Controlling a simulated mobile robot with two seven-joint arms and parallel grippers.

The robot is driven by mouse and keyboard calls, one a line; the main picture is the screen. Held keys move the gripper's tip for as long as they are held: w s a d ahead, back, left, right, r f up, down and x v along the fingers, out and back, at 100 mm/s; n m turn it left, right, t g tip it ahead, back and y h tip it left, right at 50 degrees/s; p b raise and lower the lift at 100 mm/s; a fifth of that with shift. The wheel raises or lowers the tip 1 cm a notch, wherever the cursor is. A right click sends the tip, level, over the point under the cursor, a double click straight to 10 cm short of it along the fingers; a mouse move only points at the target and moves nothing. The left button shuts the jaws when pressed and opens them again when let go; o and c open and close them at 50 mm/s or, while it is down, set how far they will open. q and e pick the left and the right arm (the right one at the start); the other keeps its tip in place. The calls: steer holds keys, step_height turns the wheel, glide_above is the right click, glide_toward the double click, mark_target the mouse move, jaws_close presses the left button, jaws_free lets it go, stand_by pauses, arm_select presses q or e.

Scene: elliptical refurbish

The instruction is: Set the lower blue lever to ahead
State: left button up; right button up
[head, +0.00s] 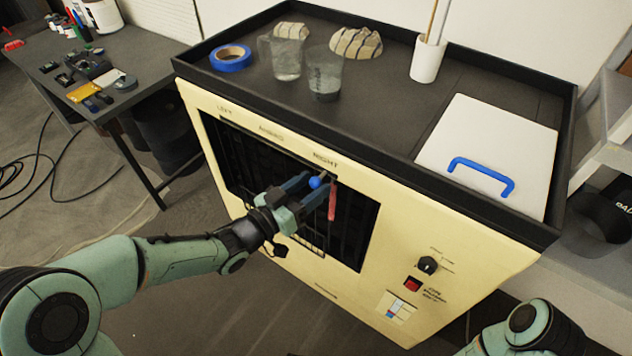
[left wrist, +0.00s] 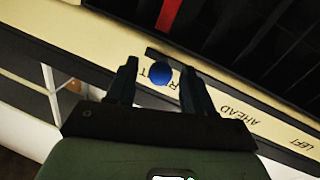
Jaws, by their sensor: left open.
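The blue lever shows as a round blue knob (head: 315,182) at the top right of the cabinet's dark slotted opening, under the word RIGHT. In the left wrist view the blue knob (left wrist: 160,73) sits between the two fingers, with gaps on both sides and the RIGHT label behind it. My left gripper (head: 308,187) is open around the knob. The lever's shaft is mostly hidden. A red lever (head: 332,202) hangs just right of the knob; a red strip (left wrist: 170,14) also shows in the left wrist view. My right gripper is out of view; only part of that arm shows.
The cream cabinet (head: 465,245) has LEFT, AHEAD and RIGHT labels above the opening. A black knob (head: 427,265) and red button (head: 412,284) are lower right. On top stand clear jugs (head: 324,75), blue tape (head: 231,58) and a white lid (head: 490,145) with a blue handle.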

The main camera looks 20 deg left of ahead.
arm_select(q)
steer(key=shift+x, duration=1.05)
